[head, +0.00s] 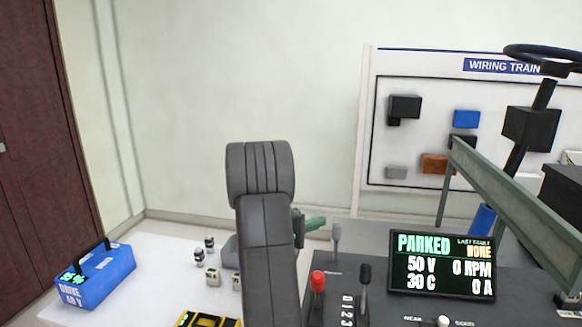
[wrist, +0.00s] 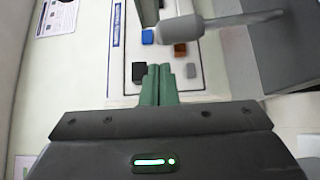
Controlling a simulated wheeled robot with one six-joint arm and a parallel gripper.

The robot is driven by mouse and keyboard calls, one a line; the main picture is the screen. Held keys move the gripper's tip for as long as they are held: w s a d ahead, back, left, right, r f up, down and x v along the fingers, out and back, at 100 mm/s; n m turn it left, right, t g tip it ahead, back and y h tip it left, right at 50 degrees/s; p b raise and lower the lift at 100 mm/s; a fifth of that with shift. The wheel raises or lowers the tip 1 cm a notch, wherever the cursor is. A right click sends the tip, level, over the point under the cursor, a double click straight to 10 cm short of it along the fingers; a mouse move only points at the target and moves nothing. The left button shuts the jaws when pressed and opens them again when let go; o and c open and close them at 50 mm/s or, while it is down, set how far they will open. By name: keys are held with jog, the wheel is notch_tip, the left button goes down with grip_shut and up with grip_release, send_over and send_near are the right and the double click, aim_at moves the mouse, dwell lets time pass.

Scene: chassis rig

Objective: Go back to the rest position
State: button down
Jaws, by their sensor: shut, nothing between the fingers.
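My gripper shows in the wrist view as two green fingers (wrist: 158,84) held together, with nothing between them. In the head view the green fingertips (head: 316,224) stick out to the right from behind my dark grey arm, which hides most of the gripper. The fingers are near the grey-knobbed lever (head: 336,238) of the console; I cannot tell whether they touch it. In the wrist view a grey lever knob (wrist: 183,30) lies just beyond the fingertips.
A console (head: 385,312) carries a red-knobbed lever (head: 317,283), a black-knobbed lever (head: 364,273) and a display (head: 441,265) reading PARKED. A green-grey rail (head: 515,200) and steering wheel (head: 545,56) stand right. A blue battery (head: 96,279) sits on the white table (head: 150,270) at left.

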jog(key=shift+n+g+y, duration=0.5)
jog(key=shift+n, duration=0.2)
jog(key=shift+s+a+f+p, duration=0.3)
jog(key=shift+a+p, duration=0.55)
jog(key=shift+a, duration=0.65)
jog(key=shift+s+a+f+p, duration=0.25)
jog(key=shift+a+p, duration=0.55)
jog(key=shift+a, duration=0.65)
jog(key=shift+s+a+f+p, duration=0.25)
jog(key=shift+a+p, duration=0.6)
jog(key=shift+a, duration=0.65)
